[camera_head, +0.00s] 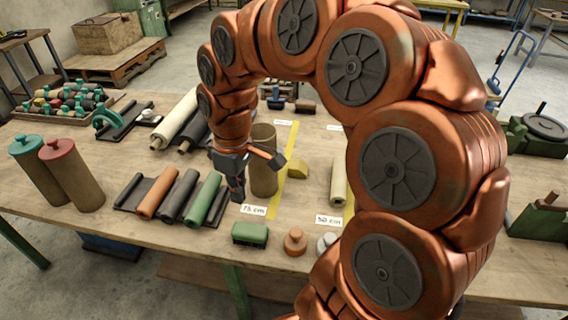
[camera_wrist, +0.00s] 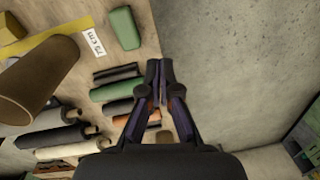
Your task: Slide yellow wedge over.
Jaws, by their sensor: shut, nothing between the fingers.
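The yellow wedge (camera_head: 298,168) sits on the workbench (camera_head: 312,208), just right of the yellow tape strip (camera_head: 290,150) and of an upright brown roll (camera_head: 264,172). In the wrist view a yellow piece, probably the wedge (camera_wrist: 11,29), shows at the top left edge. My gripper (camera_head: 237,194) points down just left of the brown roll, apart from the wedge, with the roll between them. Its fingers are together with nothing between them; the wrist view also shows the closed fingertips (camera_wrist: 159,72).
A "75 cm" label (camera_head: 253,210) and green block (camera_head: 250,234) lie near the front edge. A rack with orange, dark and green rolls (camera_head: 205,200) is left of my gripper. A pale roll (camera_head: 339,180) lies right of the wedge. Clear wood lies between wedge and pale roll.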

